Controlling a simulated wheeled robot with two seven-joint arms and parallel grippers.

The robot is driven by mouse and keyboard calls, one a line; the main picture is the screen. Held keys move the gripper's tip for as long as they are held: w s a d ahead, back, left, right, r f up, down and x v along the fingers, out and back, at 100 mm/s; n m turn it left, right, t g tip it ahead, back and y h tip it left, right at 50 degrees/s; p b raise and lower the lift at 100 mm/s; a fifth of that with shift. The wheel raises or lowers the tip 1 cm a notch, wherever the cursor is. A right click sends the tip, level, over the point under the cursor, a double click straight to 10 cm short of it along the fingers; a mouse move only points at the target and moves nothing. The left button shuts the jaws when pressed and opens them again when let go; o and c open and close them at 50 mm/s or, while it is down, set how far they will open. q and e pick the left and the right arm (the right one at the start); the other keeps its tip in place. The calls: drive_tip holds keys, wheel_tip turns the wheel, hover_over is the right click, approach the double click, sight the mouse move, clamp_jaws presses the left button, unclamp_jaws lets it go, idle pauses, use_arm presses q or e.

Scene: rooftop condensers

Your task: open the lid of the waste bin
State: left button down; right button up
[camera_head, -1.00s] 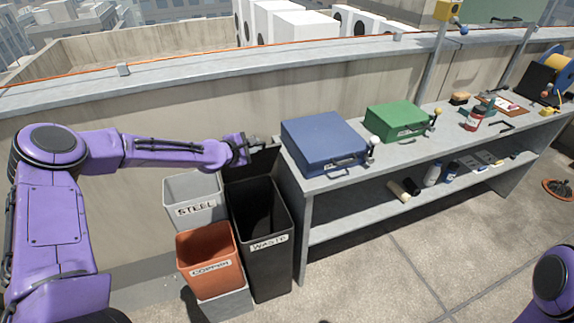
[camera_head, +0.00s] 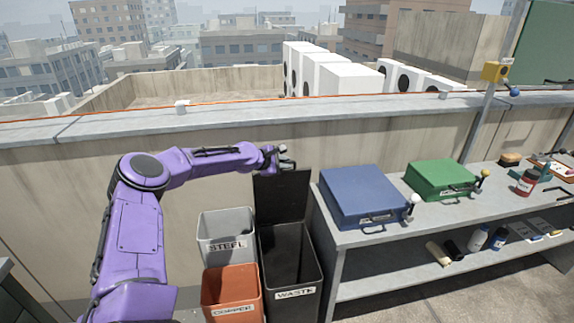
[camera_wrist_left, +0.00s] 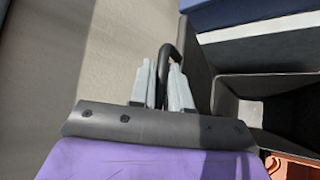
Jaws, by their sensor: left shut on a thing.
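The black waste bin (camera_head: 292,307) stands against the left end of the bench, its mouth uncovered and its inside dark. Its dark lid (camera_head: 283,198) stands raised, about upright, at the bin's back edge by the wall. My left gripper (camera_head: 286,160) is at the lid's top edge. In the left wrist view, the fingers (camera_wrist_left: 163,88) are shut on the lid's black handle (camera_wrist_left: 169,52), and the lid's grey panel (camera_wrist_left: 199,72) is beside them. The open bin lies to the right there. My right gripper is not in view.
A grey steel bin (camera_head: 227,250) and an orange copper bin (camera_head: 232,291) stand left of the waste bin. The bench (camera_head: 345,238) to the right carries a blue case (camera_head: 362,195) and a green case (camera_head: 440,178). The parapet wall (camera_head: 150,150) is close behind.

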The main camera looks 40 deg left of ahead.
use_arm(q)
drive_tip(key=shift+f, duration=0.1)
drive_tip(key=c, duration=1.2)
unclamp_jaws()
drive_tip(key=shift+s+r, duration=0.2)
drive_tip(key=shift+r, duration=0.15)
drive_tip(key=p+v, duration=0.9)
drive_tip(key=p, duration=0.2)
drive_tip(key=shift+s, duration=0.4)
